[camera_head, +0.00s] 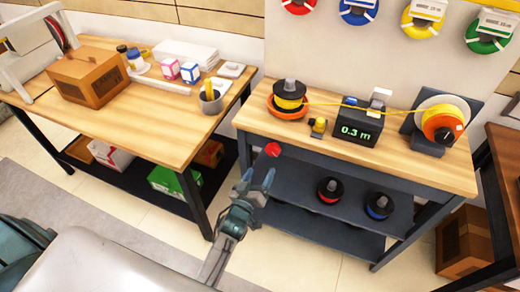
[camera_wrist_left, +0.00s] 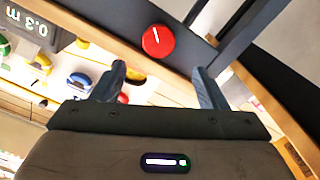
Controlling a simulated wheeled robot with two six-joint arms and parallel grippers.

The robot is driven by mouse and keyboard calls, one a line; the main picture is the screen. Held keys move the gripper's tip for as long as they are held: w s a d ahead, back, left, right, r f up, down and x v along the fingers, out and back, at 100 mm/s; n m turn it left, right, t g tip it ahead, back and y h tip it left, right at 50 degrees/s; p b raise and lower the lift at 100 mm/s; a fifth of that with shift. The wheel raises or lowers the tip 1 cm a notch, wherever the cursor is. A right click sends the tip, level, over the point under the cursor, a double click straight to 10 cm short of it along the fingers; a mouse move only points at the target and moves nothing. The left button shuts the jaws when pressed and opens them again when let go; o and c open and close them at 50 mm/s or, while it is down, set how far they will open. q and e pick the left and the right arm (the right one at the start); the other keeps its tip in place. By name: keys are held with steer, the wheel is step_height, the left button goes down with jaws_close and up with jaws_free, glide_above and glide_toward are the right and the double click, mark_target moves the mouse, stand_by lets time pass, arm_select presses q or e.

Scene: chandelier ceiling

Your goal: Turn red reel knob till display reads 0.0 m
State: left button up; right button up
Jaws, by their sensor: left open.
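The red reel knob (camera_head: 272,149) sits on the front of the dark workbench, at its left end, below the wooden top. It also shows in the left wrist view (camera_wrist_left: 158,41), round with a white pointer line. The black display box (camera_head: 358,122) on the bench reads 0.3 m in green; the reading also shows upside down in the left wrist view (camera_wrist_left: 24,22). My left gripper (camera_head: 257,180) is open and empty, just short of the knob, with its fingers pointing toward it. The knob is ahead of the fingertips, apart from them. My right gripper is not in view.
A yellow line runs across the bench from a yellow spool (camera_head: 289,93) to an orange and yellow reel (camera_head: 441,124). A wooden table (camera_head: 150,109) with boxes and a cup stands at left.

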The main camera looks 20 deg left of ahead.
mark_target(271, 152)
arm_select(q)
steer(key=w+b, duration=0.1)
steer(key=w, duration=0.9)
steer(key=shift+d, duration=0.2)
steer(key=shift+w+b, duration=0.25)
steer(key=shift+b, duration=0.05)
steer(key=c, duration=1)
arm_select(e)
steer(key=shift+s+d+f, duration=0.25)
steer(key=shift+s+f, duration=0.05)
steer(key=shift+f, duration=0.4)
